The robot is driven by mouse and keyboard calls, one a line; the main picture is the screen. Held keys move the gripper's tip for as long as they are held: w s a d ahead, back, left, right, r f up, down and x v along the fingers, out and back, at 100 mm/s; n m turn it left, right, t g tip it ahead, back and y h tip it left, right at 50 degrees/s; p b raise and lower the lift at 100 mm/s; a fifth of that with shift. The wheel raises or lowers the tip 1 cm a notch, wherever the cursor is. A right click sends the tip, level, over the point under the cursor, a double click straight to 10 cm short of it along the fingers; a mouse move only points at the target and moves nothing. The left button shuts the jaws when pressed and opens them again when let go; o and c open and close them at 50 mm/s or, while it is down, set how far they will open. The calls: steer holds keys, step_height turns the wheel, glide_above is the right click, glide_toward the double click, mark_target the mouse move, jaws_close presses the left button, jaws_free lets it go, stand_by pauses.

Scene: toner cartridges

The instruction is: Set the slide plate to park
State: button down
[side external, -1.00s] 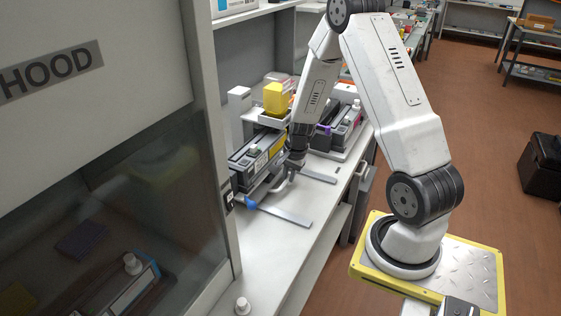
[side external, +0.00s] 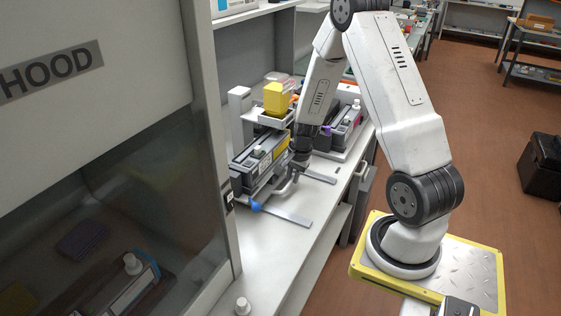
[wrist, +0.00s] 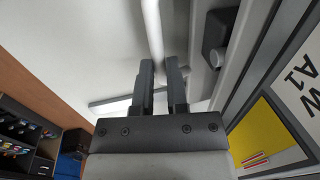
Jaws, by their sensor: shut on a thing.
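The slide plate (side external: 266,189) shows as a grey carriage edge under a long grey and black cartridge (side external: 258,160) with a yellow label, on the bench. A pale bar handle (side external: 284,190) stands out from its front side, and a blue knob (side external: 256,207) sits at its near end. My gripper (side external: 292,176) is at the handle, pointing down. In the wrist view, my gripper's fingers (wrist: 161,72) are on either side of the pale round bar (wrist: 153,35) and shut on it. The fingertips are small in the side view, and my wrist hides part of the carriage.
Two flat grey strips lie across the bench, one near (side external: 285,216) and one farther back (side external: 318,175). A yellow block (side external: 276,98) rests on a white stand behind the cartridge. Another cartridge unit (side external: 345,130) stands farther back. The hood (side external: 150,200) closes off the left.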

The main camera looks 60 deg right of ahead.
steer(key=shift+s, duration=6.55)
steer(key=c, duration=0.8)
jaws_free()
steer(key=shift+s, duration=0.15)
steer(key=shift+o, duration=0.8)
steer(key=shift+r, duration=0.2)
step_height(320, 180, up, 7)
steer(key=s, duration=0.1)
steer(key=shift+r, duration=0.15)
steer(key=shift+s, duration=0.1)
